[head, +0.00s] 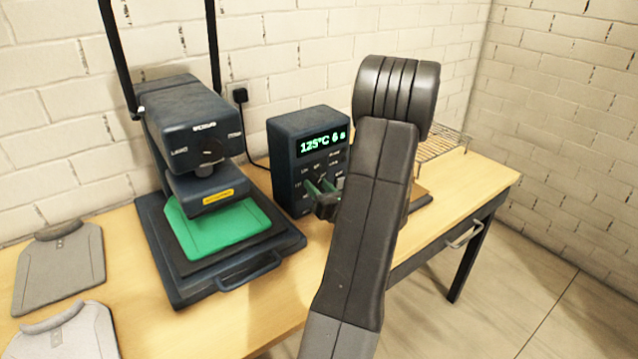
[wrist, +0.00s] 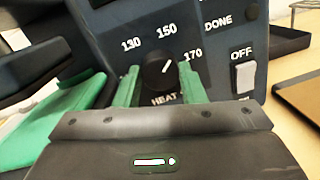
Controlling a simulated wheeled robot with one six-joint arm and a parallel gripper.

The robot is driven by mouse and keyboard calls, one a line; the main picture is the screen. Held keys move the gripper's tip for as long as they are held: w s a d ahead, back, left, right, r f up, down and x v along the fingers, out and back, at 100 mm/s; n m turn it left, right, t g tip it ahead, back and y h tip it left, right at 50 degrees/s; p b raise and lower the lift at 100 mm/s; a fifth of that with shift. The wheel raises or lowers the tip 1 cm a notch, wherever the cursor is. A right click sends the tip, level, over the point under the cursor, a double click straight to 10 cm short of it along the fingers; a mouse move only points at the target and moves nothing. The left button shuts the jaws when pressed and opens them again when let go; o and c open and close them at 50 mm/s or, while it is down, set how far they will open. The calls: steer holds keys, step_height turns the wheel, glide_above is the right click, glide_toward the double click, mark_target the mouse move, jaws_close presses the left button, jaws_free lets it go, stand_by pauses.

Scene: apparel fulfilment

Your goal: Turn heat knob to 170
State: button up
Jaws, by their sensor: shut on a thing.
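The heat knob (wrist: 157,76) is a round black dial with a white pointer line, above the word HEAT in the wrist view. Its line tilts up and right, between the 150 and 170 marks. My gripper (wrist: 160,80) has its green fingers on either side of the knob, shut on it. In the head view my gripper (head: 318,190) is at the front of the dark blue control box (head: 284,150), and the knob cannot be made out there. The lit green display (head: 322,143) reads 125°C and 6 s.
A white OFF switch (wrist: 244,76) is right of the knob. A heat press (head: 185,135) with a green garment (head: 220,232) on its bed stands left of the box. Grey garments (head: 60,270) lie on the wooden table at left. A wire rack (head: 445,145) is at right.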

steer(key=m+p, duration=0.3)
steer(key=m, duration=0.2)
steer(key=shift+r+m+h, duration=0.15)
steer(key=shift+m+h, duration=0.15)
steer(key=shift+m+g+p, duration=0.3)
steer(key=shift+m+p, duration=0.8)
steer(key=shift+m, duration=0.4)
steer(key=o, duration=1)
steer(key=shift+s, duration=0.1)
steer(key=b+v, duration=0.1)
steer(key=v, duration=1.2)
steer(key=shift+s+d+b, duration=0.15)
steer(key=shift+s+b, duration=0.1)
steer(key=shift+b, duration=0.15)
steer(key=p+x, duration=0.2)
steer(key=x, duration=1.2)
